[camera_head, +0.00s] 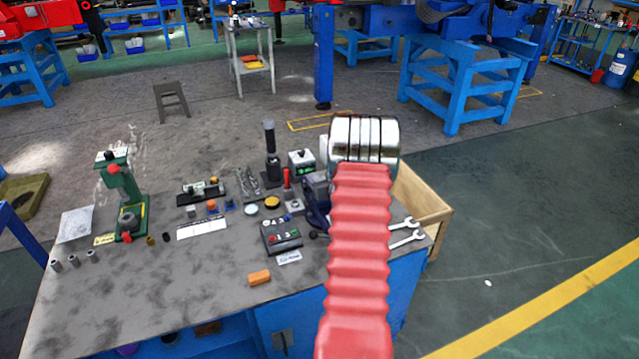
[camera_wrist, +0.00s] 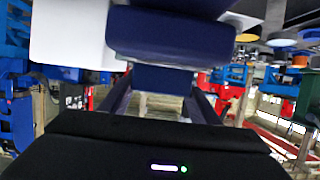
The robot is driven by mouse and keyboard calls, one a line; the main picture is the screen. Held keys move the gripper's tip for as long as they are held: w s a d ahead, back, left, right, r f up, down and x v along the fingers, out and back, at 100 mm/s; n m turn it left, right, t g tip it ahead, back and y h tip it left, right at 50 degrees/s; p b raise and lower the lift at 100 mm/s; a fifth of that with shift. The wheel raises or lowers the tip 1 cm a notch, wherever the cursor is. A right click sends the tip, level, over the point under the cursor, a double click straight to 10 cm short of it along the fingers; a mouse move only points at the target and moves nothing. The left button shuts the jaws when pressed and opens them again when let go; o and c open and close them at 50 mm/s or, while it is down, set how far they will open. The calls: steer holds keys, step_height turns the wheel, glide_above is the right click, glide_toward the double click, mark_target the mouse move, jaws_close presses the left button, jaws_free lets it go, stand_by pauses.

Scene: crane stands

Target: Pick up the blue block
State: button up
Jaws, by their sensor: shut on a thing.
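In the wrist view, the dark blue block (camera_wrist: 170,35) fills the upper middle, close to the camera. My gripper (camera_wrist: 163,82) is below it in that picture, and its two dark fingers close on the block's lower part. In the head view, my red arm reaches over the right part of the bench and hides most of the gripper. A dark blue shape (camera_head: 316,192) shows just left of the arm; I cannot tell whether it is the block or part of my gripper. The block's underside contact is hidden.
The grey bench (camera_head: 120,300) holds a green press (camera_head: 127,195), a black button box (camera_head: 281,236), an orange block (camera_head: 259,278) and wrenches (camera_head: 405,232) right of my arm. A wooden crate (camera_head: 425,205) stands beyond. The bench's front left is clear.

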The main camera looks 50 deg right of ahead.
mark_target(320, 176)
steer(key=shift+r, duration=0.1)
steer(key=c, duration=0.3)
steer(key=shift+r, duration=0.1)
step_height(320, 176, up, 10)
steer(key=shift+f, duration=0.2)
steer(key=shift+r, duration=0.1)
stand_by(1.2)
